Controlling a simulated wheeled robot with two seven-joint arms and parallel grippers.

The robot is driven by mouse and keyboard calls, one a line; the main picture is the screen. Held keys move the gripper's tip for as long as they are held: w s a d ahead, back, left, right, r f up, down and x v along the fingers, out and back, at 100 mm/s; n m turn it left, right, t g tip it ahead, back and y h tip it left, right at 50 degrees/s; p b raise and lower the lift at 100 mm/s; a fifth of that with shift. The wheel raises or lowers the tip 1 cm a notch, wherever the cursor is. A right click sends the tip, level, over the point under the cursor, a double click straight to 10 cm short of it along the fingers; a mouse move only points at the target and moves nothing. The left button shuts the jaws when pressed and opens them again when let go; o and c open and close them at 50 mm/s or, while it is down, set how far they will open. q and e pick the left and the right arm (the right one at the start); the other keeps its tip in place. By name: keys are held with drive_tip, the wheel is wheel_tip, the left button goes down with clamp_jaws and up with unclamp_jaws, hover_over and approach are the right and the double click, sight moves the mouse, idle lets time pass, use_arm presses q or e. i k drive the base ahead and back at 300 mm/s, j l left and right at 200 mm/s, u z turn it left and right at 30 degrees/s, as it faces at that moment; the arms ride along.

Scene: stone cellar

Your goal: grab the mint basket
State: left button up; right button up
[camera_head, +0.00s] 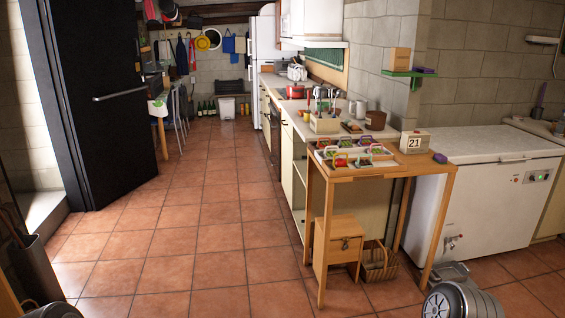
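Several small baskets with handles stand close together on a low tray on the wooden table (400,172) at the right of the middle. They hold small green, red and dark contents. One basket with a pale handle (381,149) is at the right of the group. At this size I cannot tell for sure which one is the mint basket. Neither of my grippers shows clearly in this view. Rounded grey and dark parts at the bottom right and bottom left edges look like parts of my own arms.
A block calendar (414,142) stands on the table right of the baskets. A wooden cabinet (337,246) and a wicker basket (379,262) are below. A white chest freezer (490,185) is behind on the right. The tiled floor (200,240) left of the table is clear.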

sight(359, 164)
drive_tip(key=i+j+z, duration=0.1)
drive_tip(key=i+z, duration=0.25)
drive_tip(key=i+j+z, duration=0.15)
drive_tip(key=i+z, duration=0.2)
drive_tip(key=i+j+z, duration=0.6)
drive_tip(key=z, duration=0.15)
drive_tip(key=i+j+z, duration=0.35)
drive_tip(key=j, duration=0.15)
drive_tip(key=i+j+z, duration=0.1)
drive_tip(key=j+z, duration=0.25)
drive_tip(key=i+j+z, duration=0.1)
drive_tip(key=j+z, duration=0.3)
drive_tip(key=j, duration=0.2)
drive_tip(key=j+z, duration=0.35)
drive_tip(key=j, duration=0.2)
